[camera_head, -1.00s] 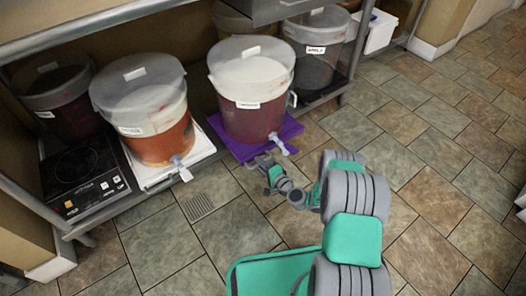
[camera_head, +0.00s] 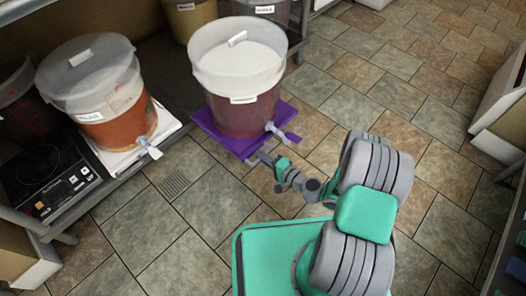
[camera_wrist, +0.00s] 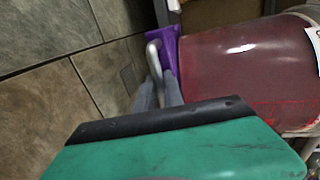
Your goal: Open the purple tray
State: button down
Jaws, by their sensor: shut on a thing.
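The purple tray (camera_head: 232,145) sticks out from the low shelf, well forward of the white tray beside it. A lidded bucket of dark red liquid (camera_head: 243,108) stands on it, its spigot (camera_head: 281,133) pointing out over the front edge. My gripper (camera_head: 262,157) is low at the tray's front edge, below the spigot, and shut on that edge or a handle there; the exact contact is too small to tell. In the wrist view, my gripper's fingers (camera_wrist: 158,90) close by a grey curved piece, with the purple tray (camera_wrist: 169,42) just beyond and the red bucket (camera_wrist: 235,75) at the right.
To the left, an orange bucket (camera_head: 112,110) stands on a white tray (camera_head: 162,128), with a black cooktop (camera_head: 50,175) beside it. A floor drain (camera_head: 173,182) lies in front. The tiled floor at the right is mostly clear, with a shelf unit (camera_head: 500,110) at the far right.

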jog(key=shift+s+f, duration=0.1)
jog(key=shift+s, duration=0.1)
jog(key=c, duration=1.5)
grip_release()
jog(key=shift+w, duration=0.1)
jog(key=shift+o, duration=0.2)
jog(key=shift+d, duration=0.15)
jog(key=p+v, duration=0.2)
jog(key=v, duration=0.5)
jog(key=shift+s+d, duration=0.15)
jog(key=shift+s, duration=0.15)
